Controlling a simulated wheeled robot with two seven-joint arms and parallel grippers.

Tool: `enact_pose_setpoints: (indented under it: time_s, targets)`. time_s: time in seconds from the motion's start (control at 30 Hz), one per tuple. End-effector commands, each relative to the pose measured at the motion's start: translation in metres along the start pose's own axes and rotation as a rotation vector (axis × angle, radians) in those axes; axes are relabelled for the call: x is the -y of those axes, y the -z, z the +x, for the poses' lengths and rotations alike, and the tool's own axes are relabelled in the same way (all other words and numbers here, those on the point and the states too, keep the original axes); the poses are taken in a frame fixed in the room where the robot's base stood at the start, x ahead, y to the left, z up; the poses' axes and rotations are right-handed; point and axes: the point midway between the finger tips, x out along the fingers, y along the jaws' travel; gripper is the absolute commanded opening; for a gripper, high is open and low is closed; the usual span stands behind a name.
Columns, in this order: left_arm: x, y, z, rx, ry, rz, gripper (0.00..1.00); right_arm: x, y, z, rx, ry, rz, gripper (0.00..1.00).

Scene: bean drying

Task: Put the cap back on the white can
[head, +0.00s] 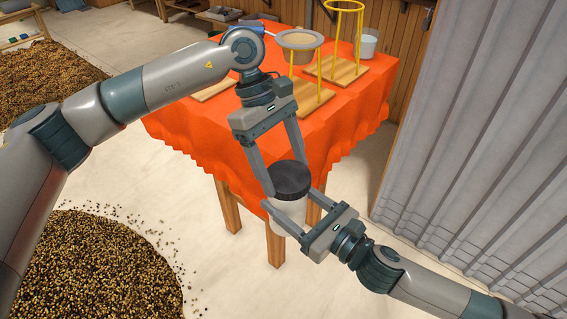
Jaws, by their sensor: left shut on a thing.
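The white can (289,213) is upright in the air in front of the table, between the fingers of my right gripper (294,190), which comes in from the lower right and is shut on it. My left gripper (286,175) reaches down from above and is shut on the cap, one finger on each side. I cannot tell whether the cap touches the rim or sits slightly above it.
Behind is a table with an orange cloth (190,133). It bears yellow stands on wooden boards (352,72), one holding a filter cone (299,40), and a white cup (368,44). Bean piles (95,270) lie on the floor at left. A grey curtain (480,130) hangs at right.

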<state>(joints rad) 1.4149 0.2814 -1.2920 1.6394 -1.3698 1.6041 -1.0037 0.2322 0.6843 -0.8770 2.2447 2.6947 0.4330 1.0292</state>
Motion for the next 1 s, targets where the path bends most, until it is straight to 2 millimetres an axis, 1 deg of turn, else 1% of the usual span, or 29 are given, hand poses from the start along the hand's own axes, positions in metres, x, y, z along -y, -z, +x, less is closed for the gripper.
enact_pose_setpoints:
  time_s: [0.2, 1.0]
  targets:
    - [0.0003, 0.0035, 0.0082, 0.0, 0.0, 0.0, 0.5, -0.0001, -0.0011, 0.0001, 0.002, 0.0, 0.0, 0.22]
    - [0.0002, 0.004, 0.0095, 0.0, 0.0, 0.0, 0.5, -0.0001, -0.0011, 0.0001, 0.002, 0.0, 0.0, 0.22]
